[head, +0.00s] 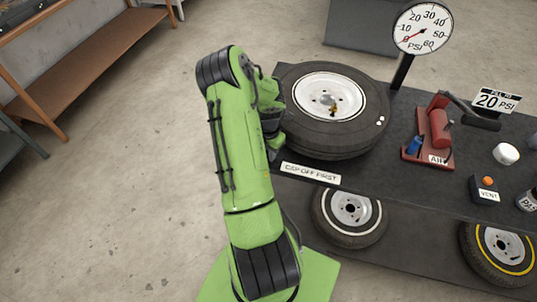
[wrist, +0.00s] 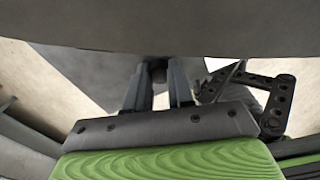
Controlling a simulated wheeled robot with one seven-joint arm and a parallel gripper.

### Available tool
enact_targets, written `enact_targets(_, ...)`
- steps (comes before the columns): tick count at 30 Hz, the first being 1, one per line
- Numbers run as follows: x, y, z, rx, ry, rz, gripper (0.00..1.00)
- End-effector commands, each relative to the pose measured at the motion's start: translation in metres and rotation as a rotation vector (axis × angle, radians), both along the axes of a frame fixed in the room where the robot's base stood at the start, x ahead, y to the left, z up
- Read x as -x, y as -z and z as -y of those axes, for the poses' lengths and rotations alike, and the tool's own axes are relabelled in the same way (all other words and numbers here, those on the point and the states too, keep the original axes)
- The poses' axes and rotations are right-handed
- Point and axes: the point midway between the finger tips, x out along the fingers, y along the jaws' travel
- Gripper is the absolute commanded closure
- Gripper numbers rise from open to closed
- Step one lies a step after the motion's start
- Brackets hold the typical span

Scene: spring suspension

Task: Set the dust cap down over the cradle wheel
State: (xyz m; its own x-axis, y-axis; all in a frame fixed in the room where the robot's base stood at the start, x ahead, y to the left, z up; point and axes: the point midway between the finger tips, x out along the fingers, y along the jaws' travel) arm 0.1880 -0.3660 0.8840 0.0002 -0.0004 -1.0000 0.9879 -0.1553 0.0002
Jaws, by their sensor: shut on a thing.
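The cradle wheel, a dark tyre (head: 345,135) with a white rim (head: 325,88), lies flat on the near left end of the dark bench. A small brass-coloured part shows inside its rim. My gripper (wrist: 158,85) is shut on a small dark grey piece (wrist: 158,70), which seems to be the dust cap; only a little of it shows between the fingertips. A broad dark curved surface, apparently the tyre's side, fills the top of the wrist view close to the fingertips. I cannot tell whether they touch. In the head view my arm hides the gripper, left of the tyre.
On the bench (head: 390,175) are a pressure gauge (head: 423,28), a red air pump (head: 438,130), a white round piece (head: 505,153) and a vent box (head: 485,190). A "CAP OFF FIRST" label (head: 311,173) is at the front edge. More wheels sit below.

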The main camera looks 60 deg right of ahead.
Motion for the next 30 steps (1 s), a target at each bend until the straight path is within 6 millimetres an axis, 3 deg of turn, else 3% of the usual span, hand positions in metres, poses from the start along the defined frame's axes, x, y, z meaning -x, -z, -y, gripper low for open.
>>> enact_targets(4,-0.001,-0.021,0.001,0.005,0.000,0.003,1.00)
enact_targets(9,-0.001,-0.065,0.001,0.005,-0.001,0.004,1.00)
enact_targets(13,-0.001,-0.090,0.000,0.002,0.000,0.002,1.00)
enact_targets(24,0.000,-0.129,0.000,0.000,0.000,0.000,1.00)
enact_targets(30,0.000,-0.130,0.000,0.000,0.000,0.000,1.00)
